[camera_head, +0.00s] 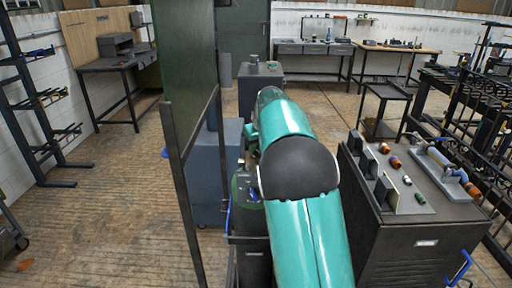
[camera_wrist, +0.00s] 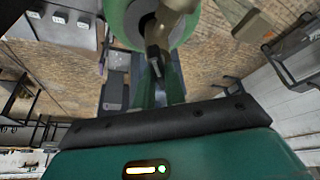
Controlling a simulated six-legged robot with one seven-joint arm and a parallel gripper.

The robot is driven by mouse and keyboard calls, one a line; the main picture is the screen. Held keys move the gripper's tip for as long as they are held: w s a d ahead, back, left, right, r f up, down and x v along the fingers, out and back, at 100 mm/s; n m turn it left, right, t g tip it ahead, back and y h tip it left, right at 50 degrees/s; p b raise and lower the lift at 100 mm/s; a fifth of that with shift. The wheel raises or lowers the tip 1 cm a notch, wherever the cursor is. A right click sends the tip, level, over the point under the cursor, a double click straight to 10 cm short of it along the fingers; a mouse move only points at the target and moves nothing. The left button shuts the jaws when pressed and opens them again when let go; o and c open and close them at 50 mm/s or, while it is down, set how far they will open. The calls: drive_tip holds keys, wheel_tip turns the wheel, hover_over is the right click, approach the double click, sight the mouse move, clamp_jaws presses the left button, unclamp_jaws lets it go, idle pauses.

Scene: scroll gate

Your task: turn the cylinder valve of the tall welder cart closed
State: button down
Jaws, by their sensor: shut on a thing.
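A gas cylinder (camera_head: 254,262) with a green top (camera_head: 242,187) and dark body stands upright beside my teal arm in the head view, low in the middle. My arm covers part of it, and the valve is hidden there. In the wrist view, a round green part (camera_wrist: 124,18) fills the top middle, with a dark piece at its centre. My gripper (camera_wrist: 157,58) reaches to that dark piece and is shut on what looks like the cylinder valve. The valve's angle cannot be told.
A dark green panel (camera_head: 188,70) on posts stands just left of the cylinder. A blue-grey cabinet (camera_head: 205,180) is behind it. A black cabinet (camera_head: 425,235) with small fittings on top stands close on the right. Open wooden floor (camera_head: 110,215) lies to the left.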

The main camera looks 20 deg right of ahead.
drive_tip(key=m, duration=0.2)
drive_tip(key=m+h, duration=0.1)
drive_tip(key=m, duration=0.1)
drive_tip(key=m+h, duration=0.1)
drive_tip(key=m, duration=0.1)
drive_tip(key=shift+a, duration=0.25)
drive_tip(key=m, duration=0.2)
drive_tip(key=m+h, duration=0.1)
drive_tip(key=m, duration=0.1)
drive_tip(key=shift+w+a+g+h, duration=0.1)
drive_tip(key=shift+g+h, duration=0.2)
drive_tip(key=shift+g, duration=0.1)
drive_tip(key=m+g+h, duration=0.1)
drive_tip(key=m, duration=0.2)
drive_tip(key=shift+w+m, duration=0.1)
drive_tip(key=shift+m, duration=0.3)
drive_tip(key=m+g, duration=0.1)
drive_tip(key=m, duration=0.1)
drive_tip(key=m+g, duration=0.1)
drive_tip(key=m, duration=0.2)
drive_tip(key=shift+w+h, duration=0.15)
drive_tip(key=shift+h, duration=0.25)
drive_tip(key=m+g, duration=0.1)
drive_tip(key=m, duration=0.2)
drive_tip(key=m+g, duration=0.1)
drive_tip(key=m, duration=0.1)
drive_tip(key=shift+w+m+y, duration=0.1)
drive_tip(key=shift+m+y, duration=0.2)
drive_tip(key=shift+m, duration=0.1)
